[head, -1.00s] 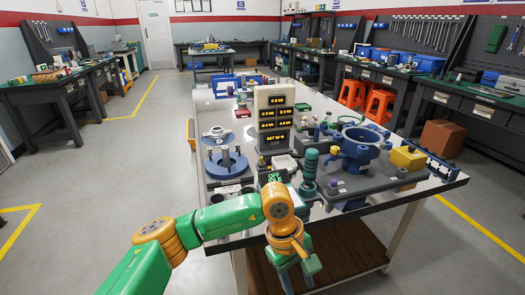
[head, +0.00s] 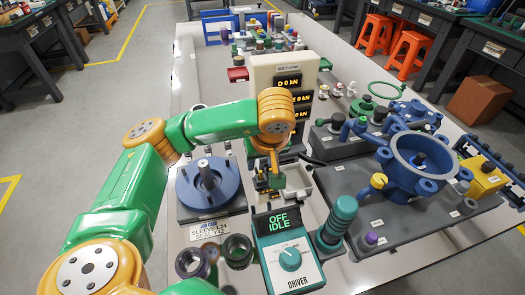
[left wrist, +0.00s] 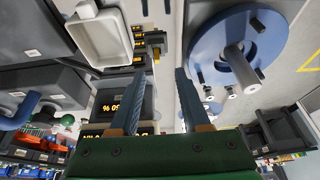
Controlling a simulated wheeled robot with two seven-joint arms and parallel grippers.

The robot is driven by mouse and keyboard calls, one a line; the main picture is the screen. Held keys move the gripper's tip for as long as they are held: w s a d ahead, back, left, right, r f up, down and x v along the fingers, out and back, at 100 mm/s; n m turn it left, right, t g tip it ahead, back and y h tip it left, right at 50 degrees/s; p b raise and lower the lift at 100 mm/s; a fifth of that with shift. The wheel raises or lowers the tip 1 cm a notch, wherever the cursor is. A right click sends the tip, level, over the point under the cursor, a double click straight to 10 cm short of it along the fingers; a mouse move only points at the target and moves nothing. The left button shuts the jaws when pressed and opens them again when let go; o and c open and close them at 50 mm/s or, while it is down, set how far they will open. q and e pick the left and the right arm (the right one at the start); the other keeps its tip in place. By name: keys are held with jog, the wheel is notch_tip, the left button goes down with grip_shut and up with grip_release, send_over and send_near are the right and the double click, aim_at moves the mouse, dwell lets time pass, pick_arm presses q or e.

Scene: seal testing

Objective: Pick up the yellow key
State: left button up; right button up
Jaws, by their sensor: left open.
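My left gripper (head: 272,180) points down over the middle of the bench, behind the driver box and right of the blue round fixture (head: 208,183). In the left wrist view its two fingers (left wrist: 157,75) stand apart with nothing held between them. A small yellow and dark piece (left wrist: 154,38) shows beyond the fingertips there; I cannot tell for sure whether it is the yellow key. In the head view the gripper partly hides the small parts under it. My right gripper is not in view.
The driver box (head: 288,255) reads OFF IDLE. A display tower (head: 265,75) stands behind the gripper. A blue flanged housing (head: 420,158) is on a dark plate at right, near a yellow block (head: 485,181). A white tray (left wrist: 98,38) shows in the left wrist view.

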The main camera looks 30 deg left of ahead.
aim_at(261, 172)
pick_arm(q)
jog(key=x, duration=0.6)
jog(key=shift+w+d+f+p, duration=0.15)
jog(key=shift+w+f+p, duration=0.05)
jog(key=shift+p, duration=0.2)
jog(key=shift+s+d+r, duration=0.1)
jog(key=shift+r, duration=0.05)
grip_shut()
